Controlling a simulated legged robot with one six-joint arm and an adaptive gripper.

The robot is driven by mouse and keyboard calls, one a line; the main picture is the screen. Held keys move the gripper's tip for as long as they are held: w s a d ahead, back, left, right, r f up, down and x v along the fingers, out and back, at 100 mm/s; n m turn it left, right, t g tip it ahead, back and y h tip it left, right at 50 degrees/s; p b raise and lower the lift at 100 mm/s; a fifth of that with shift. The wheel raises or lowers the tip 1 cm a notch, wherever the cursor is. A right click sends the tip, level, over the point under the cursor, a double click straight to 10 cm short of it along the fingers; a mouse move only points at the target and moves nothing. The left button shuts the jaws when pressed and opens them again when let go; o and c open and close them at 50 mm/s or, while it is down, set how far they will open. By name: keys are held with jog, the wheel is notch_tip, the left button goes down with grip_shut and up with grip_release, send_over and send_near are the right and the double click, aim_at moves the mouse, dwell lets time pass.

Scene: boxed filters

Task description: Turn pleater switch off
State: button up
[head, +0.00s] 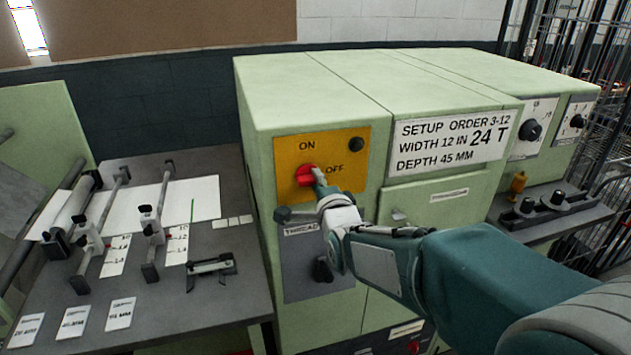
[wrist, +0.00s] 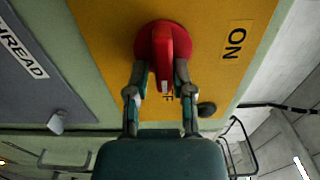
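The pleater switch is a red rotary knob (head: 305,174) on a yellow panel (head: 292,150) marked ON above it and OFF to its right. In the wrist view the red knob (wrist: 164,42) has a raised bar handle, and its white-marked end points toward the partly hidden OFF label. My gripper (wrist: 160,75) has one finger on each side of this handle, close against it. In the head view my gripper (head: 318,180) reaches the knob from the right and below, and its fingertips partly hide it.
A dark round button (head: 356,144) sits at the panel's upper right. A grey THREAD panel (head: 300,255) with a black knob (head: 322,269) lies below. A setup order sign (head: 452,140) is to the right. A grey worktable (head: 215,305) with rollers stands left.

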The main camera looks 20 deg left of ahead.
jog(key=shift+o, duration=0.2)
jog(key=v, duration=1.1)
jog(key=shift+s+d, duration=0.3)
jog(key=shift+d, duration=0.05)
jog(key=shift+f, duration=0.1)
